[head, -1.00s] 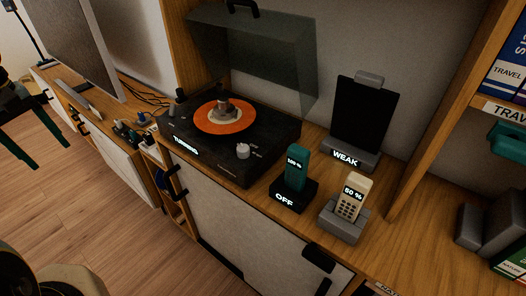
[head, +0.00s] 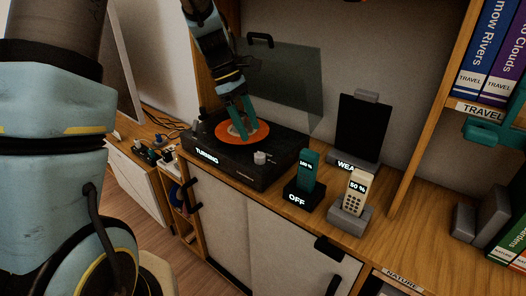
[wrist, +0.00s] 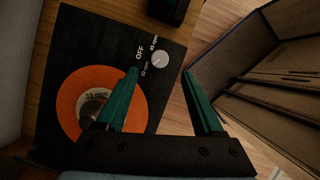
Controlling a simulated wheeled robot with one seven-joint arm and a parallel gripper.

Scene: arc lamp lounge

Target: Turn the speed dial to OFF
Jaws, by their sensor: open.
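The black turntable (head: 270,175) stands on the wooden cabinet with an orange record (head: 228,137) on it and a lit front label reading TURNING. Its pale round speed dial (head: 260,157) sits at the front right corner. In the wrist view the dial (wrist: 160,62) has OFF, 33 rpm and 45 rpm printed around it; I cannot tell where it points. My gripper (head: 245,134) is open, teal fingers down, appearing over the record in the head view. In the wrist view the dial shows between and slightly beyond the fingertips (wrist: 160,72). Nothing is held.
The raised smoky lid (head: 285,85) stands behind the turntable. To its right are a teal phone (head: 307,168) on a black base marked OFF, a beige phone (head: 355,190) on a grey base, and a black panel (head: 362,125). Shelved books (head: 490,50) are at far right.

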